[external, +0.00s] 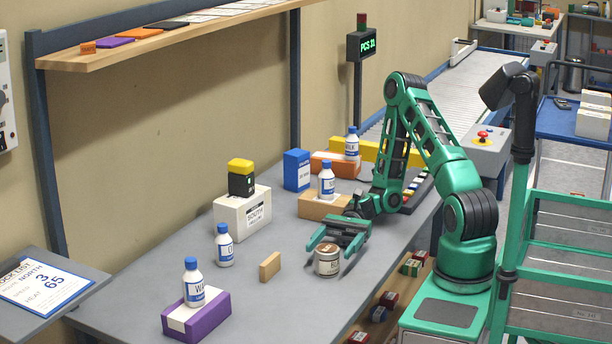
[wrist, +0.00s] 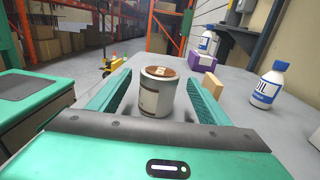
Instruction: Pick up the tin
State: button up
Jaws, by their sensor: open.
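The tin (external: 327,261) is a short cream and grey can with a brown top, standing upright on the grey table near its right edge. My gripper (external: 332,247) is open and low over the table, right at the tin. In the wrist view the tin (wrist: 158,92) stands between the two green fingers of my gripper (wrist: 156,98), toward their tips. A gap shows on both sides, wider on the right, so the fingers look clear of it.
A small tan block (external: 270,266) stands left of the tin. The front middle table is clear.

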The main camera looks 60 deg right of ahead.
aim_at(322, 257)
jog(key=shift+s+a+r, duration=0.1)
jog(key=shift+a, duration=1.65)
jog(key=shift+s+a+r, duration=0.1)
jog(key=shift+a, duration=1.6)
jog(key=c, duration=1.2)
